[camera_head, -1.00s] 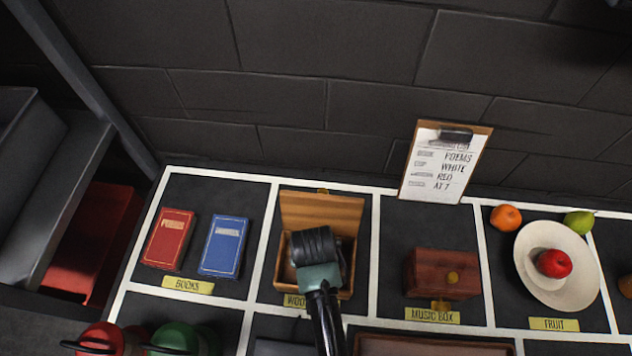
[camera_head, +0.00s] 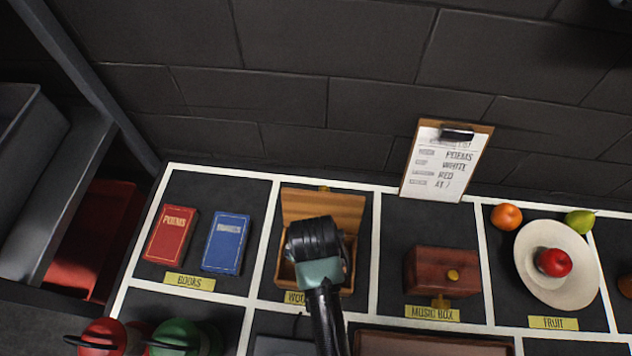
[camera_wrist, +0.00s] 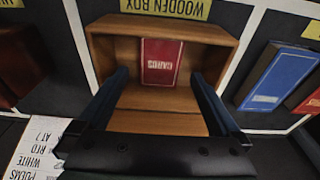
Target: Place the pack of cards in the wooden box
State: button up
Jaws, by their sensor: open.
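The open wooden box (camera_head: 325,208) stands in its labelled cell in the head view, its lid raised at the back. It also fills the upper middle of the wrist view (camera_wrist: 215,40). The red pack of cards (camera_wrist: 161,62), marked CARDS, lies inside the box near its front wall. My gripper (camera_wrist: 159,78) is open, its two dark fingers spread apart over the box with the pack visible between and beyond their tips. I see no finger touching the pack. In the head view my gripper (camera_head: 316,245) hides most of the box's inside and the pack.
Red and blue books (camera_head: 226,243) lie left of the box. A closed music box (camera_head: 443,271) stands to the right, with a plate of fruit (camera_head: 560,290) beyond. A clipboard (camera_head: 444,160) leans at the back wall. White strips divide the cells.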

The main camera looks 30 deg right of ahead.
notch_tip(320, 180, up, 8)
jog(key=s, duration=0.1)
jog(key=shift+a+f, duration=0.15)
jog(key=shift+a, duration=0.15)
jog(key=w+r+n+t+h, duration=0.1)
jog(key=w+r+n+t, duration=0.1)
jog(key=w+r+t, duration=1)
jog(key=w+a+r+n+t, duration=0.15)
jog(key=w+r, duration=0.25)
jog(key=r, duration=0.6)
jog(key=w+a+r, duration=0.2)
jog(key=w+r, duration=0.1)
jog(key=r, duration=0.8)
jog(key=s+a+r+n+t, duration=0.1)
jog(key=s+r+t, duration=0.3)
jog(key=r, duration=0.6)
jog(key=s+a+r+n+t+y, duration=0.1)
jog(key=s+a+r+t, duration=0.2)
jog(key=r, duration=0.7)
jog(key=s+a+r+n+t+y, duration=0.1)
jog(key=s+r+t, duration=0.4)
jog(key=r, duration=0.5)
jog(key=shift+a, duration=0.8)
jog(key=shift+t, duration=0.25)
